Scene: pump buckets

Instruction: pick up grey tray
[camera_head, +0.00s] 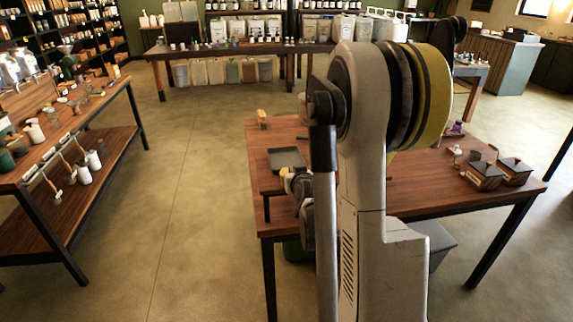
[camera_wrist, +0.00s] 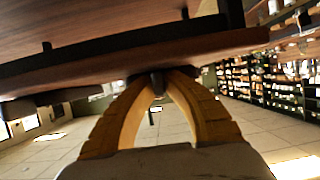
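The grey tray (camera_head: 287,159) is a shallow, dark rectangular tray. It lies flat on a small raised wooden stand at the left end of the wooden table, in the head view. My gripper is mostly hidden behind my arm there; a small yellowish part of it shows just below the tray's near edge. In the wrist view my gripper (camera_wrist: 158,80) has its two yellow fingers curved in, with the dark tips together just under a wooden edge. I see nothing clearly held between them. I cannot make out the tray in the wrist view.
The wooden table (camera_head: 420,205) carries lidded boxes (camera_head: 487,174) at the right and a small yellowish item (camera_head: 262,118) behind the tray. The wooden stand's edge (camera_wrist: 120,60) is close above my fingers. A grey bin stands under the table. Open floor (camera_head: 190,210) lies to the left.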

